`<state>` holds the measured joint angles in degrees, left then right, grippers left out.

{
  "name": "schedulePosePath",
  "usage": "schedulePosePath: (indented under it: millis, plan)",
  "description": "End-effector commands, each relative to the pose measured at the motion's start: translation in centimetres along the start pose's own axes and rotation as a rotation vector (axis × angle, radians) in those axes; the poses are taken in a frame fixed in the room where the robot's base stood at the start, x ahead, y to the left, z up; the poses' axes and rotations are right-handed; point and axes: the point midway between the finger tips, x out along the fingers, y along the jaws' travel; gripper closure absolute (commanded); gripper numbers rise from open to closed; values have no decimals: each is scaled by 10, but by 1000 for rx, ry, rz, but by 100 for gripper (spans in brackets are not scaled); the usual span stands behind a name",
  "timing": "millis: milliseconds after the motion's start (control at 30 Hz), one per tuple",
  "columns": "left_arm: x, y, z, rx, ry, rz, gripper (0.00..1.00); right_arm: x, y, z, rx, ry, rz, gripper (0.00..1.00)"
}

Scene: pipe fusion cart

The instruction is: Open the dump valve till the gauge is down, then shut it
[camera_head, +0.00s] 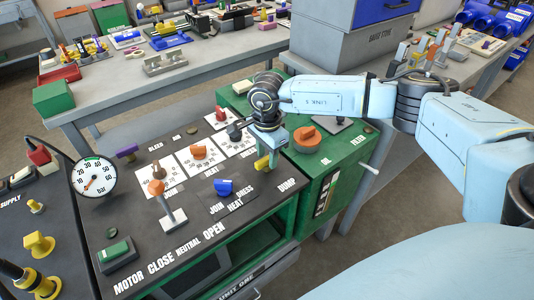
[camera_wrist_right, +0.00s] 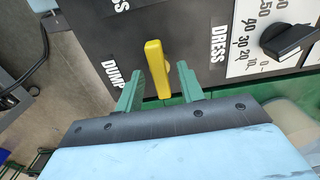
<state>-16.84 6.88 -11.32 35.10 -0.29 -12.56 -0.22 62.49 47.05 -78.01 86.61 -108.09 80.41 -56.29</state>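The yellow dump valve lever (camera_head: 262,163) stands beside the DUMP label on the dark panel (camera_head: 245,205). In the right wrist view the lever (camera_wrist_right: 157,68) shows as a yellow bar between the DUMP and DRESS labels. My right gripper (camera_head: 270,152) is over the lever from above. Its two green fingers (camera_wrist_right: 160,85) are apart, one on each side of the lever's near end, with a small gap visible at the right finger. My left gripper is not in view.
An orange knob (camera_head: 307,138) sits on the green box to the right. A blue knob (camera_head: 223,188), a tall grey lever (camera_head: 166,205) and a green button (camera_head: 115,252) are on the panel. Another orange knob (camera_head: 199,152) is close to the gripper's left.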

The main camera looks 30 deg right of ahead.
Motion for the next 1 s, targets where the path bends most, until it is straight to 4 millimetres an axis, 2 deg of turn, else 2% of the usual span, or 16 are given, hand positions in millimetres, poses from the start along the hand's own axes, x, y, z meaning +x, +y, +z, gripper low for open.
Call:
schedulePosePath:
  millis: [167,267,367,700,833,1000]
  plan:
    - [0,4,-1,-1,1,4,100,0,0,0,1,0,1,62]
    - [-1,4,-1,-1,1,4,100,-8,0,0,1,0,-1,62]
    - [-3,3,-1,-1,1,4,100,-23,0,0,1,-1,-2,62]
    - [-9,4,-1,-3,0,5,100,-99,-1,0,0,0,-3,62]
    - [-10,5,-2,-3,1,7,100,-119,-1,0,1,0,-3,62]
    - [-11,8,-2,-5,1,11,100,-132,0,0,1,0,0,62]
